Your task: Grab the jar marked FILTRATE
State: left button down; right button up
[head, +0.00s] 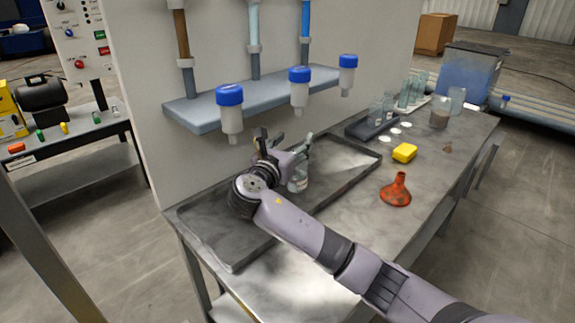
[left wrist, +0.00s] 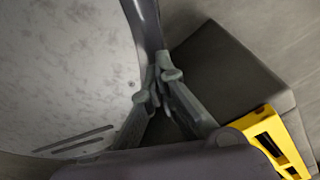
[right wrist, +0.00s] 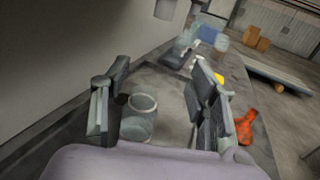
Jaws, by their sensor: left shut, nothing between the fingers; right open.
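A clear glass jar (head: 299,180) stands in the grey tray (head: 228,262) on the bench, partly hidden behind my right gripper (head: 284,143). In the right wrist view the same jar (right wrist: 138,122) shows its round open rim, between my right gripper's spread fingers (right wrist: 155,95) and nearer the left one. The right gripper is open, and I see no finger closed on the jar. A pale label patch shows on the jar, but I cannot read it. My left gripper (left wrist: 160,80) is shut and empty, away from the bench, in the left wrist view.
Blue-capped bottles (head: 230,112) hang from a shelf (head: 262,98) above the tray. Other jars (head: 440,112) stand at the far end. The front tray area is clear.

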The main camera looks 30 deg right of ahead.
aim_at(297, 170)
notch_tip(297, 170, down, 6)
jog(key=a+f, duration=0.1)
jog(key=a, duration=0.1)
pick_arm(q)
jog(key=shift+s+f, duration=0.2)
jog(key=shift+s, duration=0.05)
pick_arm(e)
jog(key=x, duration=0.7)
jog(key=shift+d, duration=0.4)
pick_arm(q)
jog(key=shift+s, duration=0.1)
pick_arm(e)
jog(key=shift+w+r, duration=0.1)
jog(key=shift+c, duration=0.4)
grip_shut()
